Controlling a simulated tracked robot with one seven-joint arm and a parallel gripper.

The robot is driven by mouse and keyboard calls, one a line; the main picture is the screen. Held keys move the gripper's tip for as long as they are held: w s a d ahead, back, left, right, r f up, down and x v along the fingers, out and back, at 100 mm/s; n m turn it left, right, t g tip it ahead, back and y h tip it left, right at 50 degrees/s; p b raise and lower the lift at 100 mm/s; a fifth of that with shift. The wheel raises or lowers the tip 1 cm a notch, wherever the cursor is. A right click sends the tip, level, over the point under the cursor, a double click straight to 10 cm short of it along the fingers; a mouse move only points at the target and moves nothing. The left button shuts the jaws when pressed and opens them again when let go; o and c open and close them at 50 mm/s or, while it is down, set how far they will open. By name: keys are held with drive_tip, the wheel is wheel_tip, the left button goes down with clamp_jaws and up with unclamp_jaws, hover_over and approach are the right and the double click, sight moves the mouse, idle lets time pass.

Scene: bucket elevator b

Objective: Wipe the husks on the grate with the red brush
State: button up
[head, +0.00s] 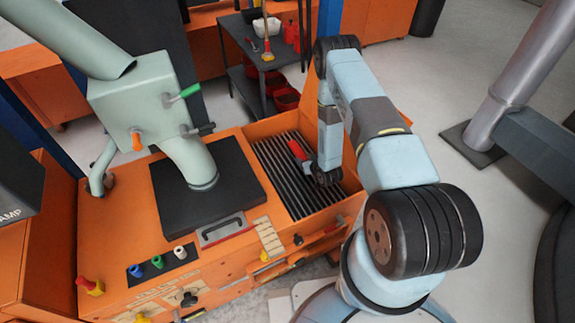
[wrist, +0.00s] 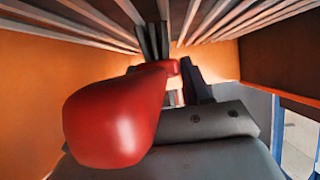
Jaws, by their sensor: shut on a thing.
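The red brush (head: 298,151) is in my gripper (head: 318,173), over the grate in the head view. In the wrist view its rounded red handle (wrist: 115,115) fills the near left, and my dark fingers (wrist: 174,75) are closed around its narrow far end. The grate (head: 272,166) is a set of dark parallel bars inside an orange frame. Pale bars (wrist: 215,18) run across the top of the wrist view. I cannot make out husks, the bristles are hidden, and I cannot tell whether the brush touches the bars.
Orange walls (head: 325,207) edge the grate. A black plate (head: 207,180) with a pale green chute (head: 190,160) stands to its left. A dark shelf cart (head: 262,50) stands behind.

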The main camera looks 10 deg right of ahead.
drive_tip(key=shift+w+d, duration=0.2)
drive_tip(key=shift+d, duration=0.4)
drive_tip(key=shift+w+d, duration=0.2)
drive_tip(key=shift+d, duration=0.35)
drive_tip(key=shift+d+r, duration=0.1)
drive_tip(key=shift+r, duration=0.1)
wheel_tip(320, 180, up, 8)
drive_tip(key=shift+f, duration=0.15)
